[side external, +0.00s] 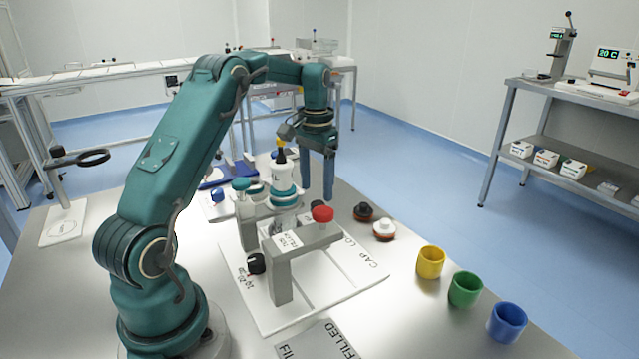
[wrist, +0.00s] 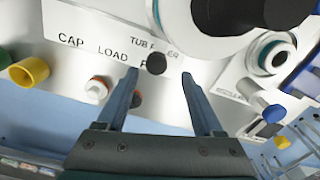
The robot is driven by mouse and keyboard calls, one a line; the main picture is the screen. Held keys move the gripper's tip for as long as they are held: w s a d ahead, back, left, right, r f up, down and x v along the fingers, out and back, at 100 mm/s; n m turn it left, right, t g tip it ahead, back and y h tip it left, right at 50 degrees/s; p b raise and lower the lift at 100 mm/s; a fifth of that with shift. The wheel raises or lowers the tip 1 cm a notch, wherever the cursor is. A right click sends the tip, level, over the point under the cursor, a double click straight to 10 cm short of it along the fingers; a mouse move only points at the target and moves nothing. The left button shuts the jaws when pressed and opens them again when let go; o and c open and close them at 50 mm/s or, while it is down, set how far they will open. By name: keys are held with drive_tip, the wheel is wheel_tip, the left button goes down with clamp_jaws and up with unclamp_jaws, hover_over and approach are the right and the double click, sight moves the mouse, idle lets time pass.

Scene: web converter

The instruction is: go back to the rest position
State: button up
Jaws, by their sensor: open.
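My gripper (side external: 318,190) points down over the table with its two blue fingers apart. It is open and nothing shows between the fingers in the side view. It hangs just right of a white device with a teal ring and a black tip (side external: 283,175). In the wrist view my gripper (wrist: 160,73) is also open. A small dark round thing (wrist: 157,63) lies below, between the fingertips in the picture. The white labelled board (side external: 345,275) lies under the work area. No mark for a rest position is seen.
A grey stand (side external: 282,285) carries a red cap (side external: 322,214). Two loose caps, one dark (side external: 363,211) and one white-topped (side external: 384,230), lie to its right. Yellow (side external: 431,262), green (side external: 465,290) and blue (side external: 507,323) cups line the right edge. Space above the cups is clear.

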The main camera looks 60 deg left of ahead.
drive_tip(key=shift+r, duration=0.8)
drive_tip(key=s+d+r+m+t+y, duration=0.1)
drive_tip(key=s+d+r+m+t, duration=0.2)
drive_tip(key=d+r, duration=0.95)
drive_tip(key=s+d+f+t, duration=0.1)
drive_tip(key=s+d+f, duration=0.2)
drive_tip(key=s, duration=0.4)
drive_tip(key=s+d+f+t+h, duration=0.1)
drive_tip(key=s+d+f, duration=0.2)
drive_tip(key=s+d, duration=0.2)
drive_tip(key=shift+s+d+f+t, duration=0.25)
drive_tip(key=shift+s+t, duration=0.05)
drive_tip(key=shift+s, duration=0.7)
